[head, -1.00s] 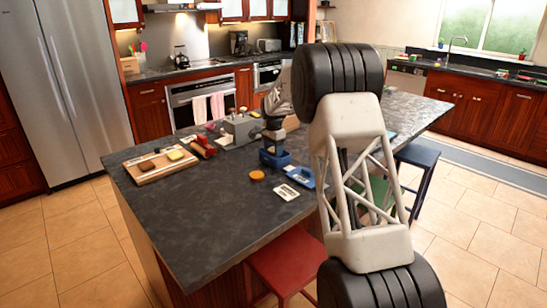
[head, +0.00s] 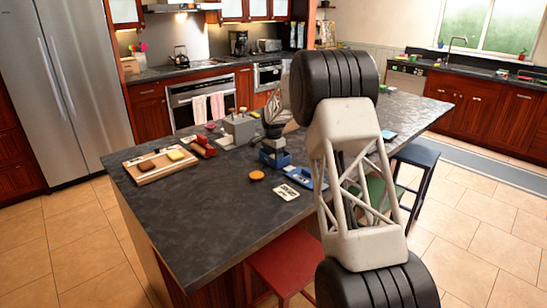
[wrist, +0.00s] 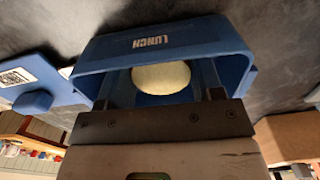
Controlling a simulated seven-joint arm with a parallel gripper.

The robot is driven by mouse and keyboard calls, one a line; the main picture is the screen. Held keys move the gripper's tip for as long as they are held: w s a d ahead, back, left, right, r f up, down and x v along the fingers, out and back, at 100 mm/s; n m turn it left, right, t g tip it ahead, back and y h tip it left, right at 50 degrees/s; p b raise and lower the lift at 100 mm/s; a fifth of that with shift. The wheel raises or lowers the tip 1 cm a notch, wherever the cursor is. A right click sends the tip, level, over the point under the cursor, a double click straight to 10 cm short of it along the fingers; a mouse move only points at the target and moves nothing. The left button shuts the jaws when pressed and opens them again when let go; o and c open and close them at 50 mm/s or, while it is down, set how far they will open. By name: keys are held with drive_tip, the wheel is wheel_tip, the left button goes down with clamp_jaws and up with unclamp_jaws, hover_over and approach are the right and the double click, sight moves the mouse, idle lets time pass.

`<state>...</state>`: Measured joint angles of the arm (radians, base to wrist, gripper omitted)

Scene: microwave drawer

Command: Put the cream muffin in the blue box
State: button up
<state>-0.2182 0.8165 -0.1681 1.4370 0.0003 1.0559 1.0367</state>
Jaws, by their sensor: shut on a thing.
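The blue box (head: 285,162), marked "LUNCH", stands open on the dark counter. It also fills the upper middle of the wrist view (wrist: 110,50). The cream muffin (wrist: 160,77) shows as a pale round top between my fingers, within the rim of the box. My gripper (wrist: 160,92) is shut on it and reaches into the box opening. In the head view my gripper (head: 273,148) is over the box, and the muffin is hidden there. Whether the muffin touches the box floor cannot be told.
A blue tray or lid (head: 305,181) lies just right of the box. An orange-brown round item (head: 257,175) and a white card (head: 286,192) lie in front. A grey appliance (head: 240,128) stands behind left. A wooden board (head: 158,166) holds food. The front counter is clear.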

drive_tip(key=shift+f, duration=0.1)
drive_tip(key=o, duration=0.9)
wheel_tip(320, 180, up, 12)
idle(0.5)
idle(0.3)
idle(0.3)
